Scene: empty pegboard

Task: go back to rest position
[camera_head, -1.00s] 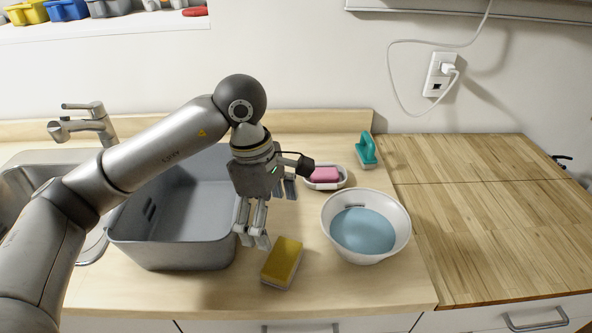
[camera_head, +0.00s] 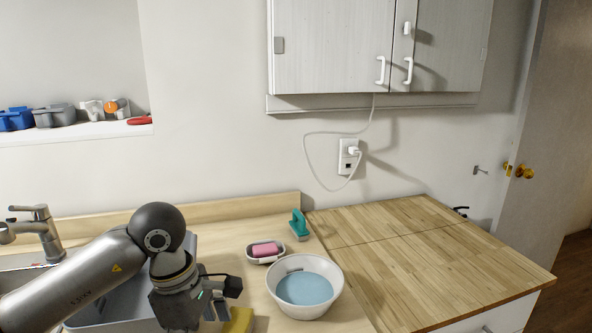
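My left arm comes in from the lower left, and its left gripper (camera_head: 192,306) hangs at the bottom edge, in front of the grey basin (camera_head: 114,306). The fingertips are cut off by the frame, so its opening does not show. Part of a yellow sponge (camera_head: 239,321) shows on the counter just right of the gripper. My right gripper is not in view.
A white bowl with blue liquid (camera_head: 305,289), a pink soap in a white dish (camera_head: 265,251) and a teal brush (camera_head: 299,224) stand on the counter. The wooden worktop (camera_head: 420,250) at right is clear. White cabinets (camera_head: 340,45) hang above; a faucet (camera_head: 38,232) stands left.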

